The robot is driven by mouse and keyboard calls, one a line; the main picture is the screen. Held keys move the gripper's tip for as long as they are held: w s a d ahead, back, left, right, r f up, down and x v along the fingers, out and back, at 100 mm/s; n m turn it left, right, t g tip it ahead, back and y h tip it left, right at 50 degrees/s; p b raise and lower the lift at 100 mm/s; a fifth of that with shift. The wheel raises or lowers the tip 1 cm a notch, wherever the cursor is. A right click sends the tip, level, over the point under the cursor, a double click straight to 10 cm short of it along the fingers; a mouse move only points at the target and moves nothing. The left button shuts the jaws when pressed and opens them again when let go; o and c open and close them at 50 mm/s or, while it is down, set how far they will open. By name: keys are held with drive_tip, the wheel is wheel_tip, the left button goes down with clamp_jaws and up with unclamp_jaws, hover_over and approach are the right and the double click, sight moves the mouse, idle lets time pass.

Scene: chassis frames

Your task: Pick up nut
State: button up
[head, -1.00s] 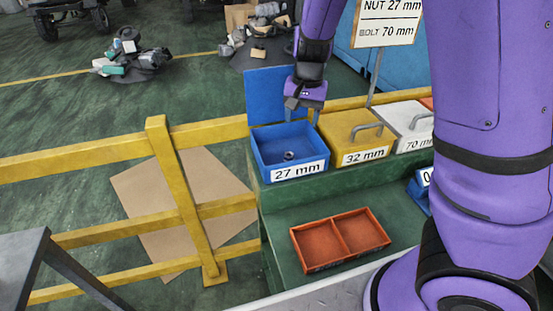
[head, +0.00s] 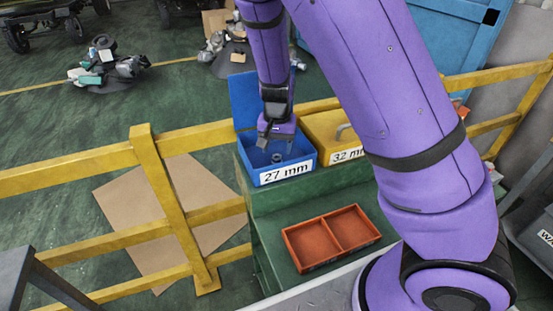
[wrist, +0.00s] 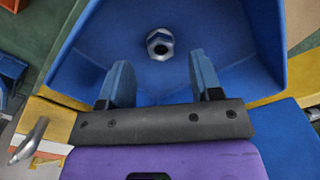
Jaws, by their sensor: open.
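A grey metal nut (wrist: 160,44) lies on the floor of the open blue 27 mm bin (head: 286,173). It also shows small and dark in the head view (head: 277,158). My gripper (wrist: 160,78) is open and empty, its two blue fingers apart. In the wrist view the nut is ahead of the fingertips, roughly centred between them and not touched. In the head view my gripper (head: 268,141) is over the bin, at its back side near the raised blue lid (head: 243,98).
A yellow 32 mm box (head: 326,133) with a handle stands right beside the bin. An orange two-compartment tray (head: 331,238) sits empty on the lower green shelf. A yellow railing (head: 190,140) runs behind and left. The bin walls surround the nut.

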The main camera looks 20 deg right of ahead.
sight(277, 156)
drive_tip(key=shift+f, duration=1.65)
drive_tip(key=c, duration=1)
drive_tip(key=shift+r, duration=0.15)
